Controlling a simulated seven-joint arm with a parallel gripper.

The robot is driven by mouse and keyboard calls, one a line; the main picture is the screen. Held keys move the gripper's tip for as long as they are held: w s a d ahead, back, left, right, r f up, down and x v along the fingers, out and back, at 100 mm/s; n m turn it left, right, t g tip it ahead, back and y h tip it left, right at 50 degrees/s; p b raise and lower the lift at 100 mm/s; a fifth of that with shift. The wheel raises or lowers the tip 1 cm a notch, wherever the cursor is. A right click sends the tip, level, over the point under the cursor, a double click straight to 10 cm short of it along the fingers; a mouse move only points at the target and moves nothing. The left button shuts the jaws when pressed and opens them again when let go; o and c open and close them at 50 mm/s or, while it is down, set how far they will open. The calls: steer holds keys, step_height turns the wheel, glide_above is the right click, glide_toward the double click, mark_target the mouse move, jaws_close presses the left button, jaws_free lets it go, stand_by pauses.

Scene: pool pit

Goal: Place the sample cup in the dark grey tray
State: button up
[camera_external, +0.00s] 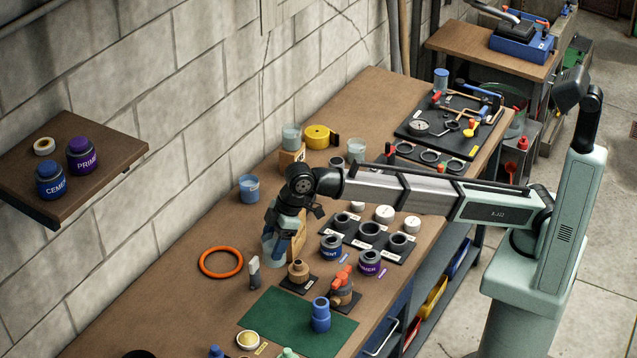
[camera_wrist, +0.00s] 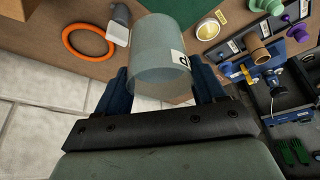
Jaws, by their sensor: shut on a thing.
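My gripper (camera_external: 284,236) is shut on a clear, bluish cup (camera_external: 269,248) above the left part of the workbench. In the wrist view the cup (camera_wrist: 158,55) is between the blue fingers (camera_wrist: 163,82), and a white label with a dark mark shows on its side. Whether the cup touches the bench or a block behind it, I cannot tell. A dark tray with round fittings and white caps (camera_external: 349,248) lies right of my gripper. Another dark tray (camera_external: 410,128) with a gauge and tools lies at the far end. Which is the dark grey tray is not clear.
An orange ring (camera_external: 221,262) lies left of my gripper. A blue cup (camera_external: 249,190), a clear cup (camera_external: 291,138) on a wooden block, and a yellow tape (camera_external: 318,137) stand near the wall. A brass fitting (camera_external: 298,271) and green mat (camera_external: 275,320) are in front.

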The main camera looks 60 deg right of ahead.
steer(key=w+d+m, duration=0.1)
steer(key=w+d, duration=0.2)
steer(key=d, duration=0.2)
steer(key=w+d+m, duration=0.1)
steer(key=w+d, duration=0.2)
steer(key=d, duration=0.3)
steer(key=w+d+m+h, duration=0.1)
steer(key=w+d, duration=0.3)
steer(key=d, duration=0.1)
steer(key=shift+d+t, duration=0.3)
steer(key=shift+d, duration=0.05)
steer(key=w+d+m+h, duration=0.1)
steer(key=w+d+m, duration=0.15)
steer(key=d, duration=0.75)
steer(key=w+d+m, duration=0.1)
steer(key=w+d, duration=0.3)
steer(key=d, duration=0.6)
steer(key=shift+t, duration=0.4)
steer(key=shift+d+f, duration=0.15)
steer(key=shift+f, duration=2.35)
steer(key=shift+d+f, duration=0.15)
steer(key=shift+f, duration=2.4)
steer(key=shift+d+f, duration=0.15)
steer(key=shift+f, duration=2.35)
steer(key=shift+f, duration=0.15)
steer(key=o, duration=1.2)
steer(key=shift+c, duration=0.2)
steer(key=v, duration=1.2)
steer(key=shift+r, duration=0.2)
